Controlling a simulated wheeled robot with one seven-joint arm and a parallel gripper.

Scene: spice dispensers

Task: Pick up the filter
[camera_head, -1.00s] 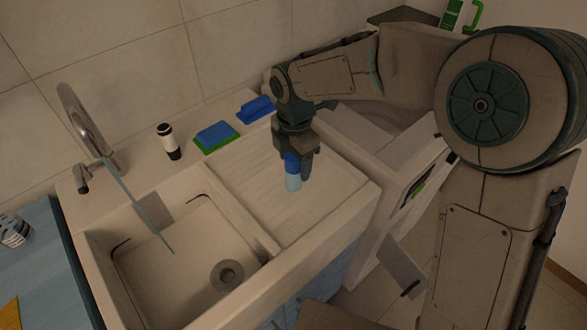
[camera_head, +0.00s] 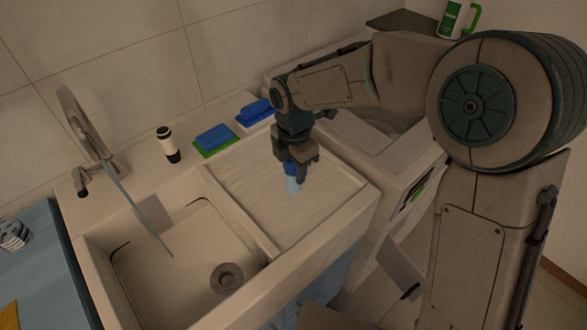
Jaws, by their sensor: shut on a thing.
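The filter appears to be the small cylinder (camera_head: 292,184) with a blue top and a pale translucent blue lower part, over the sink's drainboard (camera_head: 240,178). My gripper (camera_head: 291,168) points down from above and is shut on its blue top. The cylinder is upright. The gripper hides part of its top, and I cannot tell whether its base touches the board.
The sink basin (camera_head: 180,262) with a tap (camera_head: 85,120) is at the left. A black-and-white shaker (camera_head: 168,144) and blue-and-green sponges (camera_head: 215,138) stand along the back ledge. An open drawer unit is at the right. A green-handled white mug (camera_head: 452,20) stands at the back right.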

